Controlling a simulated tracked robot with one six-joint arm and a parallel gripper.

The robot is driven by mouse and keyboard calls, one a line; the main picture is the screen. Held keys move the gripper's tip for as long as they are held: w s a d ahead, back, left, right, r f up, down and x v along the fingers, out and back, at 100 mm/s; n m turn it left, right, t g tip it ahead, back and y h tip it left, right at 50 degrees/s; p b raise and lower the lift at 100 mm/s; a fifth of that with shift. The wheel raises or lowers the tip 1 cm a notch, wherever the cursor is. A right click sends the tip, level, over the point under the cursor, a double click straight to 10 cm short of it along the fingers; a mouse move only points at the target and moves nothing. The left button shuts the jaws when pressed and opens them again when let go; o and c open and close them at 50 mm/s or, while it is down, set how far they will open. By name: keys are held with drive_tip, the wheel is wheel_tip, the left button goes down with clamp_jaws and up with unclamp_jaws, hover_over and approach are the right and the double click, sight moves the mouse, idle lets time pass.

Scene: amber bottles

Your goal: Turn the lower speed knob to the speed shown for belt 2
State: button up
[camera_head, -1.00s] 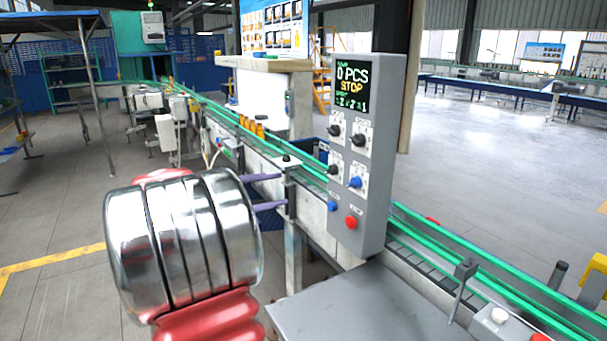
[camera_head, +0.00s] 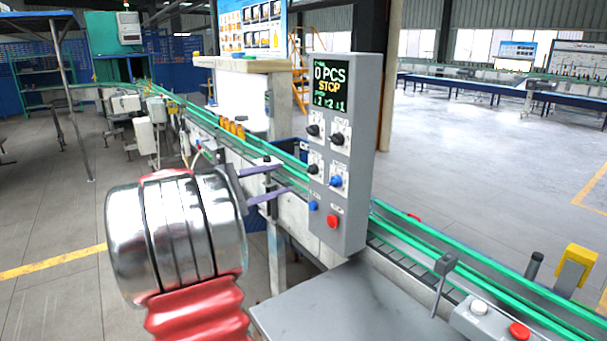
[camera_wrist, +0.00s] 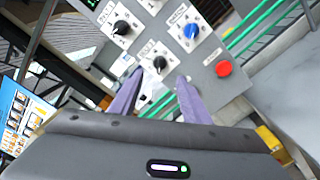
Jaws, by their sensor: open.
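The grey control panel (camera_head: 353,205) stands upright in the head view, its display (camera_head: 331,86) showing "0 PCS", "STOP" and a small speed line with digits too blurred to read surely. Below are an upper-left black knob (camera_head: 312,130), an upper-right black knob (camera_head: 338,139), a lower-left black knob (camera_head: 312,169) and a lower-right blue knob (camera_head: 336,181). My gripper (camera_head: 286,178) is open and empty at the panel's left. In the wrist view, its purple fingers (camera_wrist: 158,80) point at the lower-left knob (camera_wrist: 160,62), the tips just short of it. Its label is unclear.
A blue button (camera_head: 313,206) and a red button (camera_head: 333,221) sit low on the panel. The green-railed conveyor (camera_head: 400,232) runs behind it. A grey metal plate (camera_head: 330,305) lies in front. Amber bottles (camera_head: 235,129) stand on the belt further back.

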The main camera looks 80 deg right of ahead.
sight(308, 172)
drive_tip(key=x, duration=0.9)
drive_tip(key=shift+s+d, duration=0.15)
